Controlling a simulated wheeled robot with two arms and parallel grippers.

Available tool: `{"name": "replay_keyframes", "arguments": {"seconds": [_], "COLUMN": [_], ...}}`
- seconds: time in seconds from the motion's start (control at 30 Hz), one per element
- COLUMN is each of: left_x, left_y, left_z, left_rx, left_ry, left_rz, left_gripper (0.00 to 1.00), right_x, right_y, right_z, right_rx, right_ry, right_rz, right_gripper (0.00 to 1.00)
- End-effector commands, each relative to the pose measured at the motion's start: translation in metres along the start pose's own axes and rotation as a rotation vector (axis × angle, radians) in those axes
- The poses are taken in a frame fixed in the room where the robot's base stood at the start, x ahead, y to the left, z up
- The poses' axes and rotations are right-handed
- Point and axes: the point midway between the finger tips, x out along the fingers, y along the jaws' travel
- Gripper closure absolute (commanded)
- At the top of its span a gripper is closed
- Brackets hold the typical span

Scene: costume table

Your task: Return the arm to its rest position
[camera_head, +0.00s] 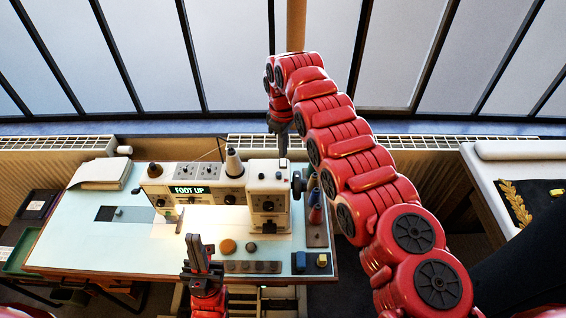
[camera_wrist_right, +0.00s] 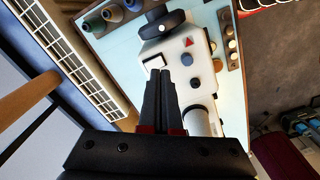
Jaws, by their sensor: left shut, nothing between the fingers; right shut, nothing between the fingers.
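My right arm is red and reaches from the lower right up over the sewing table in the head view. Its gripper (camera_head: 283,140) hangs fingers-down just behind the right end of the cream sewing machine (camera_head: 268,185). In the right wrist view the right gripper (camera_wrist_right: 161,75) shows its dark fingers together with nothing between them. The machine's head (camera_wrist_right: 185,50) lies beyond the fingertips. My left gripper (camera_head: 200,240) is shut and empty, pointing up at the table's front edge, left of an orange round knob (camera_head: 228,246). The machine's display reads "FOOT UP".
The pale blue table (camera_head: 95,245) holds a paper stack (camera_head: 101,173) at the back left and thread spools (camera_head: 315,205) at the right. A white radiator (camera_head: 395,142) runs behind. A dark garment with gold trim (camera_head: 513,200) lies on the right-hand table. Large windows fill the back.

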Motion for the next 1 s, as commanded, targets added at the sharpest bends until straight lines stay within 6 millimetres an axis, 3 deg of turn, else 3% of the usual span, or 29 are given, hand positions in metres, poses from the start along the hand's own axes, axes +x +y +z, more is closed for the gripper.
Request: {"name": "replay_keyframes", "arguments": {"seconds": [0.3,0.8,0.93,1.0], "left_x": [0.003,0.002,-0.001,-0.004], "left_y": [0.000,0.000,0.000,0.000], "left_z": [0.000,0.000,0.000,0.001], "left_rx": [0.000,0.000,0.000,0.000], "left_ry": [0.000,0.000,0.000,0.000], "left_rz": [0.000,0.000,0.000,0.000], "left_gripper": [1.00,1.00,1.00,1.00], "right_x": [-0.027,-0.028,-0.013,0.011], "right_y": [0.000,0.000,0.011,0.027], "right_z": [0.000,0.000,-0.011,-0.026], "right_rx": [0.001,0.001,0.022,0.055], "right_ry": [0.000,0.001,0.054,0.130], "right_rz": [-0.001,-0.001,0.030,0.074], "right_gripper": [1.00,1.00,1.00,1.00]}}
